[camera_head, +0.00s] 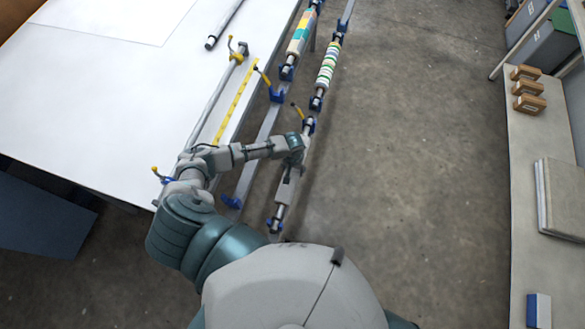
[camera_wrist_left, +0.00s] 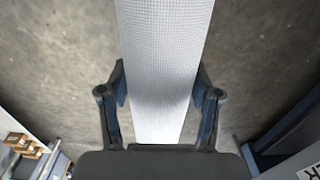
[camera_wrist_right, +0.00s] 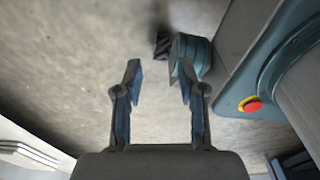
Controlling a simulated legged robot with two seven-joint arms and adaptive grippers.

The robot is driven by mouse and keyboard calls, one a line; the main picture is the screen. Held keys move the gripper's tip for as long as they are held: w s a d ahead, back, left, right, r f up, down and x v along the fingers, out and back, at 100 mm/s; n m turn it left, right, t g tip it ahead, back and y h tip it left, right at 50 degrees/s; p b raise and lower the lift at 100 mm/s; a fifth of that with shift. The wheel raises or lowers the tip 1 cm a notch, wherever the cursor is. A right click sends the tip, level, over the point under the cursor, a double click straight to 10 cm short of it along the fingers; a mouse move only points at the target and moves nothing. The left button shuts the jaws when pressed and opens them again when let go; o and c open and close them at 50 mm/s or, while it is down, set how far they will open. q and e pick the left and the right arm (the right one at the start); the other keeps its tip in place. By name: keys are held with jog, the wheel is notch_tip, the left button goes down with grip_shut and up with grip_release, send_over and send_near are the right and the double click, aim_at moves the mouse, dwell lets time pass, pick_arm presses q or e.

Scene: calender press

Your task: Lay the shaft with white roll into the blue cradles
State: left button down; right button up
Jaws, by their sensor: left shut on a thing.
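The shaft with white roll (camera_head: 286,190) lies lengthwise along the right rail in the head view. My left gripper (camera_head: 293,168) is shut on its white roll from above. In the left wrist view the pale woven roll (camera_wrist_left: 163,45) runs between both fingers. One blue cradle (camera_head: 308,126) is at the shaft's far end and another (camera_head: 272,224) is at its near end. I cannot tell whether the shaft rests in them or is just above. My right gripper (camera_wrist_right: 160,78) is open and empty in the right wrist view, outside the head view.
A striped roll (camera_head: 327,64) and a multicoloured roll (camera_head: 300,36) lie further along the rails. Blue cradles on the left rail (camera_head: 277,95) (camera_head: 232,202) look empty. A white table (camera_head: 110,90) stands at left, a shelf (camera_head: 530,190) at right. The floor between is clear.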

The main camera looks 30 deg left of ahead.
pick_arm(q)
jog(key=shift+d+f, duration=0.1)
jog(key=shift+d, duration=0.1)
jog(key=shift+s+f, duration=0.15)
jog(key=shift+s, duration=0.05)
pick_arm(e)
jog(key=shift+s+d+f, duration=0.15)
jog(key=shift+d, duration=0.85)
